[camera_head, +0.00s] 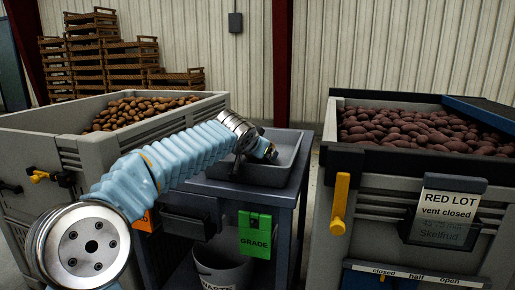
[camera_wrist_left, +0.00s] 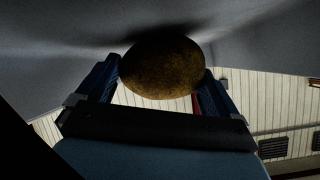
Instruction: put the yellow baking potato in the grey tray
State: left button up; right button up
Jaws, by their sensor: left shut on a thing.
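The grey tray (camera_head: 250,175) sits on top of a dark blue-grey stand in the middle of the head view. My left gripper (camera_head: 268,152) reaches into the area of the tray, its jaws over or inside it; the exact height is hard to tell. In the left wrist view a dark yellow-brown, rounded potato (camera_wrist_left: 162,66) is held between the two fingers of my left gripper, which is shut on it. Grey surfaces lie close around the potato there. In the head view the potato is hidden by the gripper. My right gripper is not in view.
A grey bin (camera_head: 70,147) of brown potatoes stands left, and a bin (camera_head: 400,158) of red potatoes with a "RED LOT vent closed" sign (camera_head: 449,207) stands right. A green GRADE tag (camera_head: 255,234) hangs on the stand, above a waste bucket (camera_head: 222,270). Wooden crates (camera_head: 110,55) are stacked behind.

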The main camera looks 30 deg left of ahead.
pick_arm(q)
jog(key=shift+f, duration=0.1)
jog(key=o, duration=0.9)
jog(key=shift+c, duration=0.2)
jog(key=v, duration=1.2)
jog(key=shift+b, duration=0.3)
